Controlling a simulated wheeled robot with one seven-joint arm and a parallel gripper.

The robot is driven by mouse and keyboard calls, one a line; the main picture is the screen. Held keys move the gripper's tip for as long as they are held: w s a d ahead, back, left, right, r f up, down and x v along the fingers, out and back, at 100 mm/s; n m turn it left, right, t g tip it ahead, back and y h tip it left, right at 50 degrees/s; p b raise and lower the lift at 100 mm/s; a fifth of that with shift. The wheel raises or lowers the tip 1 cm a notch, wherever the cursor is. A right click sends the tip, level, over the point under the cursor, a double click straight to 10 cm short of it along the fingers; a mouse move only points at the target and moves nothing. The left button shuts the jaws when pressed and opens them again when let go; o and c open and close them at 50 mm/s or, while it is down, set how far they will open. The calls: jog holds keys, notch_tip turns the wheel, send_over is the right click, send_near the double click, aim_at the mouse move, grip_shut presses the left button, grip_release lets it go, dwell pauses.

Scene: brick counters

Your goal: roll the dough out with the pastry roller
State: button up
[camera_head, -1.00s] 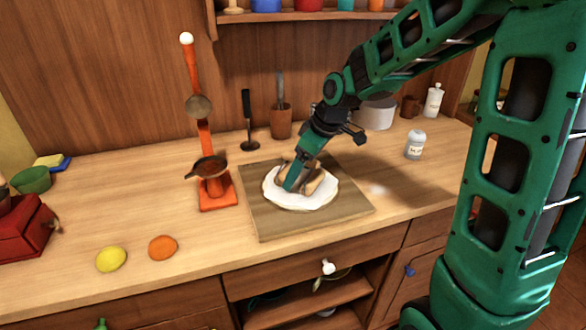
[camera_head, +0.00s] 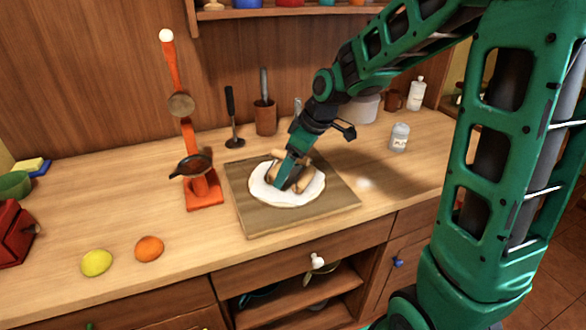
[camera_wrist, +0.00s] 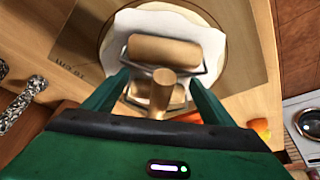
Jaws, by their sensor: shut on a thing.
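The dough (camera_head: 258,186) is a flat white round lying on a wooden board (camera_head: 248,217) on the counter. It also shows in the wrist view (camera_wrist: 205,25), under the roller. The pastry roller (camera_wrist: 160,52) has a wooden cylinder in a metal frame and a wooden handle; in the head view (camera_head: 306,160) it is partly hidden by my gripper. My gripper (camera_wrist: 160,88) is shut on the roller's handle, with a green finger on each side. The roller is over the dough; I cannot tell whether it presses on it.
An orange stand with a dark strainer (camera_head: 190,166) is left of the board. A lemon (camera_head: 97,262) and an orange (camera_head: 149,248) lie at the front left. A ladle (camera_head: 232,118) and a utensil cup (camera_head: 265,118) are behind. A white jar (camera_head: 399,137) stands to the right.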

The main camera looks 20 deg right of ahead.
aim_at(276, 159)
jog(key=shift+w+a+r, duration=0.1)
jog(key=shift+w+a, duration=1.35)
jog(key=shift+w, duration=0.15)
jog(key=shift+r, duration=3.5)
jog(key=shift+f, duration=0.15)
jog(key=shift+f, duration=3.2)
jog(key=shift+f, duration=0.3)
